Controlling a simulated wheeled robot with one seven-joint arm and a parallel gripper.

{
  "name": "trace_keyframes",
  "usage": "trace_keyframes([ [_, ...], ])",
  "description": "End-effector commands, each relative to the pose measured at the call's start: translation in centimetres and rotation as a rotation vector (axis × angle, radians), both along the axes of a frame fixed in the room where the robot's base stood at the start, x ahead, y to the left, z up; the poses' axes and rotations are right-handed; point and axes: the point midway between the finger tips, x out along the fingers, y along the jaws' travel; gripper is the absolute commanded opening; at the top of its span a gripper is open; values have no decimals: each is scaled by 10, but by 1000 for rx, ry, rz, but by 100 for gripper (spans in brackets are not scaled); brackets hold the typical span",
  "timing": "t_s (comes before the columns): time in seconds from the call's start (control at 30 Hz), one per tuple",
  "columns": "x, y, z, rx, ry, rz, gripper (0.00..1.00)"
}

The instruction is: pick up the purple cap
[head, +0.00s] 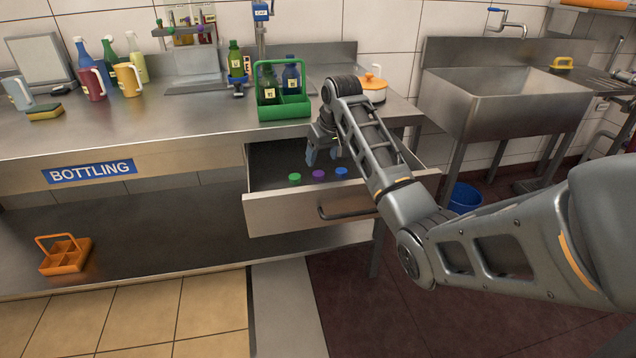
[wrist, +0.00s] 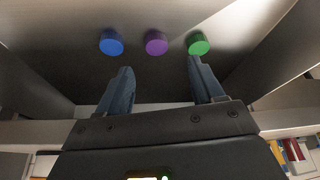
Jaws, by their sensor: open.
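The purple cap (head: 318,174) lies in the open drawer, between a green cap (head: 294,177) and a blue cap (head: 341,172). In the wrist view the purple cap (wrist: 156,43) is in the middle, with the blue cap (wrist: 111,43) on its left and the green cap (wrist: 198,43) on its right. My gripper (wrist: 160,75) is open and empty. Its fingers point toward the row of caps, and the purple cap shows beyond the gap between them. In the head view my gripper (head: 322,158) is over the drawer, behind the caps.
The open drawer (head: 285,217) has a front with a dark handle and side walls close to the gripper. The bench edge lies behind it.

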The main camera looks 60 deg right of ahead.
Motion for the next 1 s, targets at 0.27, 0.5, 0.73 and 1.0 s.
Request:
trace_keyframes([
  [0.27, 7, -6, -24, 1, 2, 0, 67],
  [0.5, 14, -17, -52, 1, 3, 0, 67],
  [0.73, 22, -21, -71, 0, 0, 0, 67],
  [1.0, 22, -22, -72, 0, 0, 0, 63],
])
